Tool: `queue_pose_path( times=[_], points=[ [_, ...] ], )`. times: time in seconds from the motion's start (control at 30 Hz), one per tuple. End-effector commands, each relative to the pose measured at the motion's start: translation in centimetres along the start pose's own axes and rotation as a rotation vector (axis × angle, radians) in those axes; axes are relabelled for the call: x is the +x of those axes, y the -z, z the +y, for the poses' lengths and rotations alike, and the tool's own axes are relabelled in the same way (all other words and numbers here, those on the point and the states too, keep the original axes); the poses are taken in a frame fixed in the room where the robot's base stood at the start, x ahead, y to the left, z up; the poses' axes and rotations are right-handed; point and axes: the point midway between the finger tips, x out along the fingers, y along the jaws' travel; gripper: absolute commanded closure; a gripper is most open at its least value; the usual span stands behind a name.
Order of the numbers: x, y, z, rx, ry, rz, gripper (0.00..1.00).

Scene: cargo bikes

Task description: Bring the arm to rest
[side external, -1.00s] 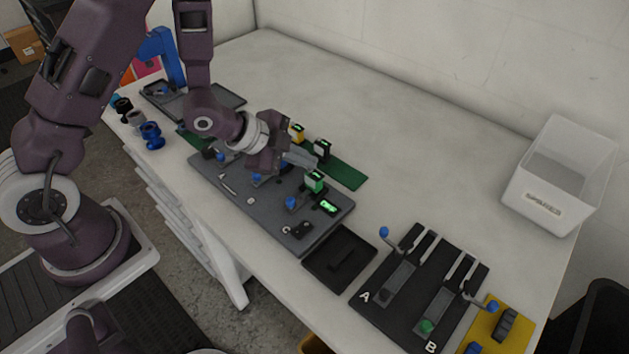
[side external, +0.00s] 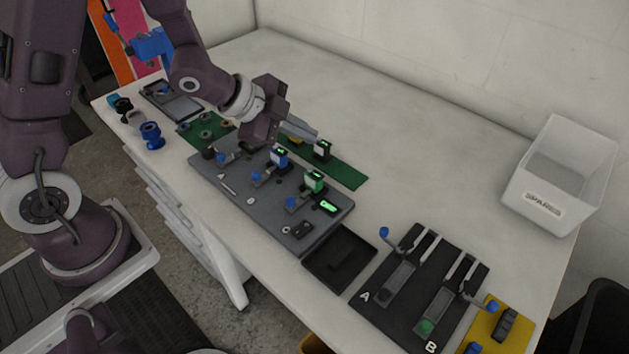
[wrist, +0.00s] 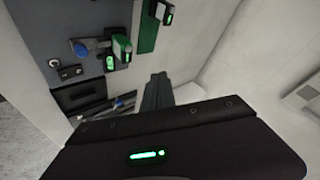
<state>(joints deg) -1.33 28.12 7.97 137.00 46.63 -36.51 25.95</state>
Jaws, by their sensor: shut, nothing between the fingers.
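My gripper (side external: 303,130) is shut and empty. It hangs above the back of the grey board (side external: 225,190), its fingers over the green strip (side external: 345,172). In the wrist view its dark fingers (wrist: 157,92) point out over the bench, clear of anything. The board carries a blue block (side external: 279,157), a green block (side external: 314,181) and several blue-knobbed levers. The green block also shows in the wrist view (wrist: 122,48). A dark block with a green light (side external: 322,149) stands on the green strip. The gripper partly hides a yellow block (side external: 296,141).
A dark tray (side external: 340,258) lies right of the board. Beyond it is a black fixture (side external: 455,262) marked A and B, then a yellow plate (side external: 515,318). A clear spares bin (side external: 545,205) stands at the far right. Spools (side external: 152,135) stand at the left edge. The bench's back middle is bare.

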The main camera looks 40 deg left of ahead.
Motion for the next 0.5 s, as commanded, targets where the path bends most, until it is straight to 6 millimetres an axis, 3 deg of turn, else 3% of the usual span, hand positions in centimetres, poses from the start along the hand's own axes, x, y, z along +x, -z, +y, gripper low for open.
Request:
queue_pose_path(
  times=[0.33,0.43,0.5],
  points=[
    [-0.8,0.1,-0.8,-0.017,0.02,-0.023,1.0],
    [-4.2,-0.1,-3.2,-0.117,0.102,-0.122,1.0],
    [-8.4,-0.2,-4.6,-0.256,0.177,-0.213,1.0]
  ],
)
